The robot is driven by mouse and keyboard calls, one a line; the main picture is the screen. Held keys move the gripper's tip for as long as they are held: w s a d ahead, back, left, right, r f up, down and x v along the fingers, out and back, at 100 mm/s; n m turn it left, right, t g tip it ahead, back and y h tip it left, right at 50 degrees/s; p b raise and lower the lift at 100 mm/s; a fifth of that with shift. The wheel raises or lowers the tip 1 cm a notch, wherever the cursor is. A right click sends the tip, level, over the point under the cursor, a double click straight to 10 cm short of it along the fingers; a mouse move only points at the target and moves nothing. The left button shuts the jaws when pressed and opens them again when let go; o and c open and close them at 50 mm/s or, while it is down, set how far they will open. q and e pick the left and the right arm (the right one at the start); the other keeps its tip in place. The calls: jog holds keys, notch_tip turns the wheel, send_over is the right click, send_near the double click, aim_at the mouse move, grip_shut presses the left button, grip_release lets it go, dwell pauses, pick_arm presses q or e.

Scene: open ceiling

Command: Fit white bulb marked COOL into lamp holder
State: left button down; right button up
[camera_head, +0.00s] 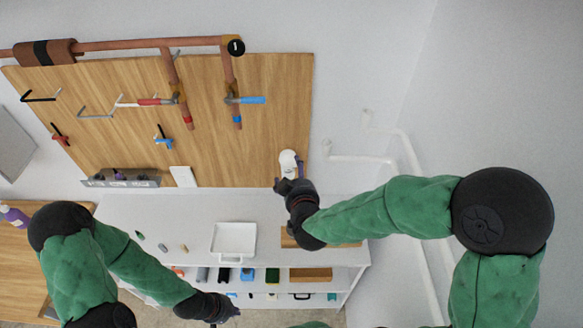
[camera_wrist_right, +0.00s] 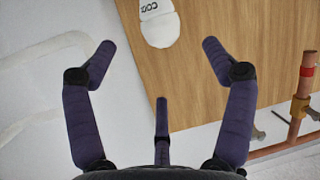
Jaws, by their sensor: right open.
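The white bulb (camera_head: 288,160) shows in the head view at the lower right of the wooden board, just past my right gripper (camera_head: 283,184). In the right wrist view the bulb (camera_wrist_right: 160,24) is a rounded white shape with dark lettering that appears to read COOL, cut by the top edge. My right gripper (camera_wrist_right: 158,50) is open and empty, its fingers spread short of the bulb and not seen touching it. I cannot make out the lamp holder or whether the bulb sits in it. My left gripper (camera_head: 228,312) is low at the shelves; its fingers are too small to read.
The wooden board (camera_head: 215,150) carries copper pipes (camera_head: 140,44) and several tools on hooks. Below it a white shelf unit (camera_head: 170,215) holds a white tray (camera_head: 234,240) and small items. White wall pipes (camera_head: 355,158) run right of the board, near my right arm.

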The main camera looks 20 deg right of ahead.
jog(key=shift+v, duration=2)
jog(key=shift+f, duration=0.1)
jog(key=s+a+f+m+g+y, duration=0.15)
jog(key=f+g, duration=0.25)
jog(key=f, duration=0.7)
jog(key=s+f+m+g+y, duration=0.1)
jog(key=s+f+g, duration=0.2)
jog(key=f, duration=0.8)
jog(key=s+a+f+m+g+y, duration=0.3)
jog(key=s+f+g, duration=0.4)
jog(key=s+f, duration=0.8)
notch_tip(320, 180, down, 25)
jog(key=w+a+n+b, duration=0.1)
jog(key=w+b, duration=0.1)
jog(key=b, duration=2.4)
jog(key=shift+r+t, duration=0.2)
jog(key=shift+t, duration=0.2)
jog(key=shift+a, duration=0.15)
